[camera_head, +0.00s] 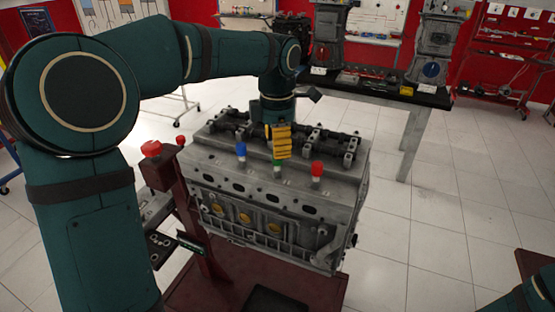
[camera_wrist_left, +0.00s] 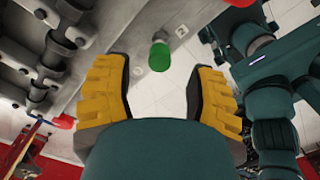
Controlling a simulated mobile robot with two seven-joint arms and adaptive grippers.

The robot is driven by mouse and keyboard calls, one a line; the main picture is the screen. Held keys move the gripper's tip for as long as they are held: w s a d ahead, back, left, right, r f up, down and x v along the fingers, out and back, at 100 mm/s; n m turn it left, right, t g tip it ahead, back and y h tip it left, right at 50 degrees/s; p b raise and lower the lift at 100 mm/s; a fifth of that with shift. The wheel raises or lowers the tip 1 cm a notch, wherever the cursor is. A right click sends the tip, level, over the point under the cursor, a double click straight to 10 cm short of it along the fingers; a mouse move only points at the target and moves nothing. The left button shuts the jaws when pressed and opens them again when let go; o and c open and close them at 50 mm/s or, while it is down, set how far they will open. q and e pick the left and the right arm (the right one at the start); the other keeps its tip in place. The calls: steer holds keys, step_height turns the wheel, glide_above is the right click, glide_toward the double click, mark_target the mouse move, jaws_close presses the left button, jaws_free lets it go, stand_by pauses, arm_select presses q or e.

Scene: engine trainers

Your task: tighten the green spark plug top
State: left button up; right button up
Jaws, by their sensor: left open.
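The green spark plug top (camera_head: 277,167) stands on the grey engine block (camera_head: 330,185), between a blue top (camera_head: 241,150) and a red top (camera_head: 317,169). My left gripper (camera_head: 281,150), with yellow fingers, points down just above and behind the green top in the head view. In the left wrist view the green top (camera_wrist_left: 159,57) shows clear ahead of the open left fingers (camera_wrist_left: 158,88), roughly centred between them and apart from both. Nothing is held. My right gripper is not seen.
The engine sits on a dark red stand (camera_head: 208,235) with a red knob (camera_head: 151,148) at left. A dark bench (camera_head: 430,96) with machine parts stands behind.

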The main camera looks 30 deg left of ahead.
mark_target(277, 165)
arm_select(q)
steer(key=shift+f, duration=1.9)
jaws_close()
